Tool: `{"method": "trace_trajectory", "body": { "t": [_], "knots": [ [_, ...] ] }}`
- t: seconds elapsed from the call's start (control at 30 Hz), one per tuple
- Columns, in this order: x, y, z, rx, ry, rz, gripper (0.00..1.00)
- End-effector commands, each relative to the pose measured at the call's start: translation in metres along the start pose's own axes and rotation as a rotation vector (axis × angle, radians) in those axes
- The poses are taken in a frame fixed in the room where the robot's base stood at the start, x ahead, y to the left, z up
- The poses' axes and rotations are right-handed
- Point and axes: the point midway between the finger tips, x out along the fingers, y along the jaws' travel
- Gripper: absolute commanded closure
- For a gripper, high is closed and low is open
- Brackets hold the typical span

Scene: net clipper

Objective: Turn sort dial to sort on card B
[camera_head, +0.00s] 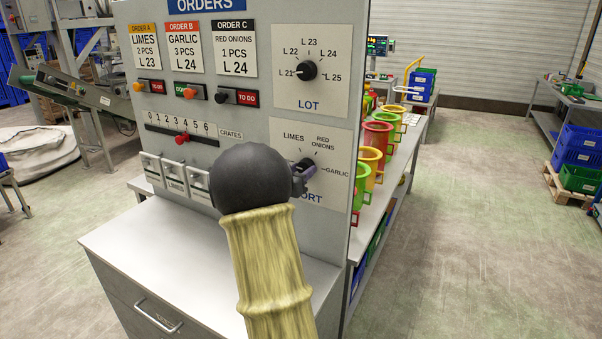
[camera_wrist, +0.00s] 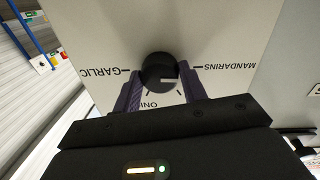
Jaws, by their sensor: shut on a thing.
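The sort dial (camera_head: 308,164) is a dark round knob on a white plate, low on the right of the orders panel (camera_head: 240,115). Limes, red onions and garlic labels show around it. In the wrist view the dial (camera_wrist: 158,72) sits between the purple fingers of my gripper (camera_wrist: 158,88), with garlic and mandarins marks at either side. My gripper (camera_head: 302,180) is shut on it. A small white mark shows on the knob, but which label it points at is hard to tell. Card B (camera_head: 184,47) reads garlic, 3 pcs, L 24.
The lot dial (camera_head: 308,70) above points at L 21. A crates slider (camera_head: 181,139) and several white switches (camera_head: 173,174) are at the left. A grey counter (camera_head: 200,250) juts out below. Coloured bins (camera_head: 372,150) stand on a table behind, with open floor at right.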

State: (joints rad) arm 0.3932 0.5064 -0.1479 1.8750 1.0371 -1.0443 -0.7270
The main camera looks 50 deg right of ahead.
Motion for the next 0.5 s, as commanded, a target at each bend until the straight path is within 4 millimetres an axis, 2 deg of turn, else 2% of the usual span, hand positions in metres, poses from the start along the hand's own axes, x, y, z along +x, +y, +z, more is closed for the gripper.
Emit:
{"method": "trace_trajectory", "body": {
  "t": [0.5],
  "knots": [
    [-0.0002, -0.0005, 0.0022, 0.382, -0.027, -0.006, 0.81]
  ]
}}
